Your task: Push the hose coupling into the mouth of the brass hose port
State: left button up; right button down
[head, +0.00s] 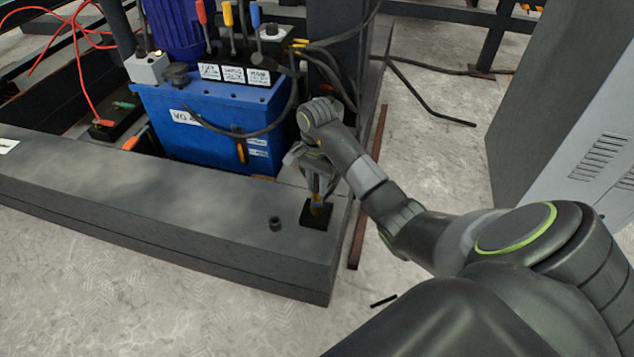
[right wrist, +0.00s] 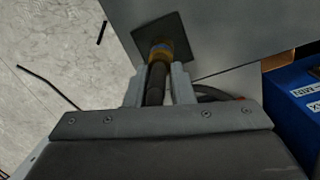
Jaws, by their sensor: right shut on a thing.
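My right gripper (head: 318,182) points down over the front right corner of the dark frame beam. In the right wrist view its fingers (right wrist: 158,88) are shut on the dark hose coupling (right wrist: 155,82), which lies lengthwise between them. The brass hose port (head: 318,208) stands on a small black square plate (head: 314,216). In the right wrist view the brass port (right wrist: 160,50) is straight ahead of the fingers, in line with the coupling. The coupling's front end meets the brass in the picture; I cannot tell how deep it sits. My left gripper is not in view.
A small dark cap-like piece (head: 275,224) stands on the beam (head: 150,215) left of the plate. A blue tank (head: 215,120) with levers and hoses is behind. A grey cabinet (head: 570,130) stands at right. The floor in front is mostly clear.

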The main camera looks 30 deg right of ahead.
jog(key=shift+f, duration=0.15)
jog(key=c, duration=1.2)
grip_release()
jog(key=shift+s, duration=0.1)
jog(key=shift+o, duration=0.2)
notch_tip(320, 180, up, 18)
jog(key=w+p, duration=0.1)
jog(key=p, duration=1.4)
jog(key=shift+w+d+f+p, duration=0.15)
jog(key=shift+w+d+p, duration=0.15)
jog(key=shift+d+p, duration=0.1)
